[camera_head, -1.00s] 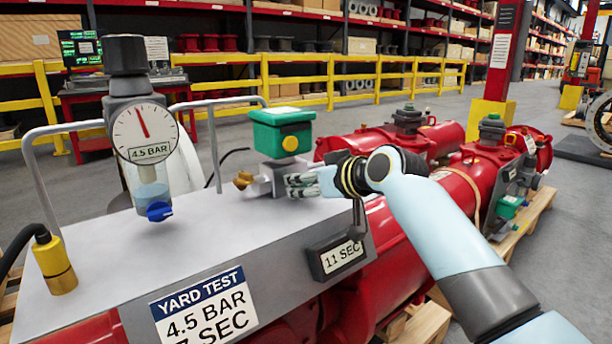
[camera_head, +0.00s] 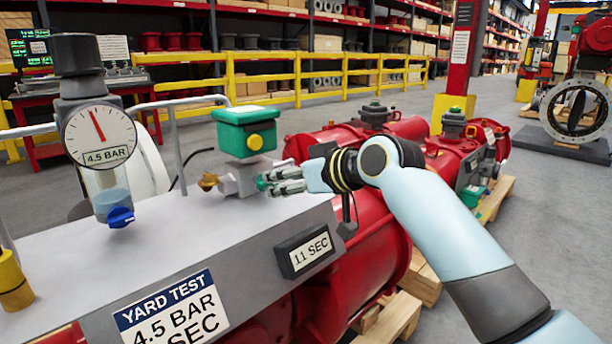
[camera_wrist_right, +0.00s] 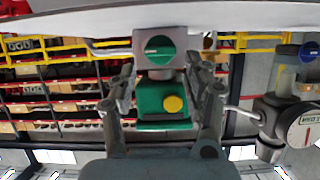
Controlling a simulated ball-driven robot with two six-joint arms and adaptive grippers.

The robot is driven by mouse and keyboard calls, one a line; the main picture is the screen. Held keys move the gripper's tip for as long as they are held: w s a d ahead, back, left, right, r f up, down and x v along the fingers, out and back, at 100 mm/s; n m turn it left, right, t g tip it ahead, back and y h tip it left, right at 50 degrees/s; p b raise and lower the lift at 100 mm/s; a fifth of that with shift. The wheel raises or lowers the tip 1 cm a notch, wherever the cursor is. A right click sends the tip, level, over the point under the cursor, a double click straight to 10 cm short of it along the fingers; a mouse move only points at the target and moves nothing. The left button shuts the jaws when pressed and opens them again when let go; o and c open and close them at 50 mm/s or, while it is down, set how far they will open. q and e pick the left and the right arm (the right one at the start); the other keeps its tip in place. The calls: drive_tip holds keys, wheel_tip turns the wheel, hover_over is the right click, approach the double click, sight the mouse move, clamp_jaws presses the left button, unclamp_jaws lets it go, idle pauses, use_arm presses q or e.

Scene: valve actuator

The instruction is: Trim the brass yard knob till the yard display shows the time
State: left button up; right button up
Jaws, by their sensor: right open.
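The brass yard knob (camera_head: 208,181) sticks out of the left side of the grey valve block (camera_head: 238,180), under a green box (camera_head: 246,132) with a yellow button. The yard display (camera_head: 305,250) reads 11 SEC. The yard test placard (camera_head: 175,308) shows 4.5 BAR; the figure before SEC is cut off. My right gripper (camera_head: 275,182) is open at the block's right side, by a round green knob (camera_head: 262,183). In the right wrist view, inverted, the green knob (camera_wrist_right: 160,50) lies between the open fingers (camera_wrist_right: 160,78). My left gripper is out of view.
A pressure gauge (camera_head: 100,137) reading 4.5 BAR stands on the left with a blue tap (camera_head: 121,217) below. Red cylinders on pallets (camera_head: 395,315) lie right. The grey panel top's middle is clear.

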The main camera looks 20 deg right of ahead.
drive_tip(key=v, duration=0.7)
